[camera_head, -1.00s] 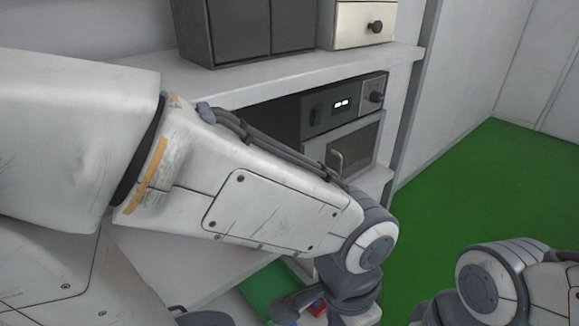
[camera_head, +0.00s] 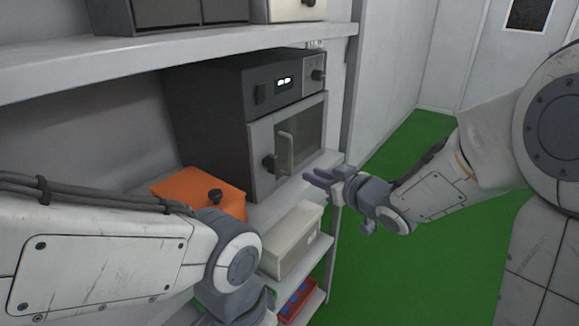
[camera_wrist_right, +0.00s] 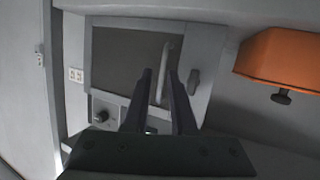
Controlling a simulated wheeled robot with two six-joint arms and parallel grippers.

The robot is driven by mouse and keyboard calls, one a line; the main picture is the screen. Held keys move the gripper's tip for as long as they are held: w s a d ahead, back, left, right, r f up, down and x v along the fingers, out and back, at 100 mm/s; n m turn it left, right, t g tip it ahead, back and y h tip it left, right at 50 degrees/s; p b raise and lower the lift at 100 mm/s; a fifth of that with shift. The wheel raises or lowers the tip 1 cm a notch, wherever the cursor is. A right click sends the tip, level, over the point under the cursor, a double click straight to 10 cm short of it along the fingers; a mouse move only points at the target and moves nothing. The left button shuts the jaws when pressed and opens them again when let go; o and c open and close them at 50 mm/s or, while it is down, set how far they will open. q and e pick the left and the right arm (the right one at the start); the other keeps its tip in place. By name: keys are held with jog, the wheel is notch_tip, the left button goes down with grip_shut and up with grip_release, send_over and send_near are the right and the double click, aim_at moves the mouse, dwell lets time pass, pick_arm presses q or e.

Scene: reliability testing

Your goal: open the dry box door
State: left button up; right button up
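The dry box (camera_head: 211,105) is a dark grey cabinet on a shelf, with a lit display (camera_head: 284,81) above its door. The windowed door (camera_head: 309,129) looks shut, with an upright light handle (camera_head: 287,153) near its left edge and a dark knob (camera_head: 268,163) beside it. My right gripper (camera_head: 309,178) is open and empty, in front of the door and a little right of the handle. The right wrist view, which is upside down, shows the handle (camera_wrist_right: 165,68) between the fingertips (camera_wrist_right: 159,73), apparently beyond them. My left gripper is out of the picture; only its arm shows.
An orange case (camera_head: 196,190) sits left of the door on the same shelf. A beige bin (camera_head: 292,243) and a red-blue tray (camera_head: 297,301) are below. A shelf (camera_head: 185,45) runs above. Green floor (camera_head: 385,262) lies open at right.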

aim_at(291, 171)
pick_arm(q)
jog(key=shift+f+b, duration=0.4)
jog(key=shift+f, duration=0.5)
pick_arm(e)
jog(key=w+a+y, duration=0.1)
jog(key=w+a, duration=0.1)
jog(key=w+a+n+y, duration=0.1)
jog(key=w+a+y, duration=0.1)
jog(key=w, duration=0.1)
jog(key=w+a+r+y, duration=0.1)
jog(key=w, duration=0.1)
jog(key=shift+w+a+t+y, duration=0.3)
jog(key=shift+w+a, duration=0.05)
jog(key=shift+a, duration=0.05)
jog(key=shift+r, duration=0.1)
grip_shut()
dwell(0.5)
